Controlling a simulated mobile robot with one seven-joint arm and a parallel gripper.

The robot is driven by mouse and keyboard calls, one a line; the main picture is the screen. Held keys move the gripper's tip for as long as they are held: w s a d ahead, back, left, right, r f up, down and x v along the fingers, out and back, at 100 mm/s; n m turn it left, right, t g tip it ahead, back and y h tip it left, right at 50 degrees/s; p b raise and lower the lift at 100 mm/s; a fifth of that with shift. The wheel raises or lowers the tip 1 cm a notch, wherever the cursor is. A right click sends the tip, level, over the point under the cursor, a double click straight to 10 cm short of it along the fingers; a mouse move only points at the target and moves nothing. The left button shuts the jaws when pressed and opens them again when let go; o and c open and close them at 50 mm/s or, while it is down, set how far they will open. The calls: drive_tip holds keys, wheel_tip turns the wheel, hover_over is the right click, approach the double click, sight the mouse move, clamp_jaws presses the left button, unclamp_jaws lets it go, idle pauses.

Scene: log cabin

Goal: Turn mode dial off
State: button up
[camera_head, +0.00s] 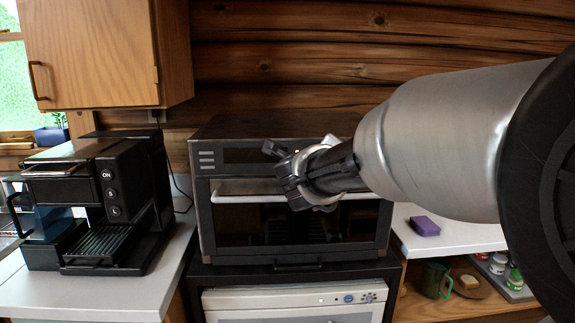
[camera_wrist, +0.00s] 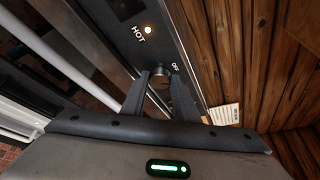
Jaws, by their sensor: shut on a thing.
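The mode dial (camera_wrist: 159,82) is a small dark round knob on the oven's front panel, with an "OFF" label beside it, in the wrist view. My gripper (camera_wrist: 160,80) is shut on the dial, with one dark finger on each side of it. In the head view my gripper (camera_head: 283,170) is in front of the upper part of the dark countertop oven (camera_head: 222,240), and it hides the dial there.
A pale oven door handle (camera_head: 235,197) runs below the panel, close to my gripper. A black coffee machine (camera_head: 110,190) stands on the left counter. A purple sponge (camera_head: 425,226) lies on the right counter. A wooden cabinet (camera_head: 100,50) hangs at upper left.

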drive_tip(key=shift+f+n+t+h+b, duration=0.15)
drive_tip(key=shift+n+t+h+b, duration=0.35)
drive_tip(key=shift+n+b, duration=0.75)
drive_tip(key=shift+f+n+t+h+b, duration=0.15)
drive_tip(key=shift+n+t+h+b, duration=0.35)
drive_tip(key=shift+n+b, duration=0.75)
drive_tip(key=shift+n+p, duration=0.35)
drive_tip(key=shift+n, duration=0.05)
drive_tip(key=o, duration=0.8)
drive_tip(key=shift+a, duration=0.1)
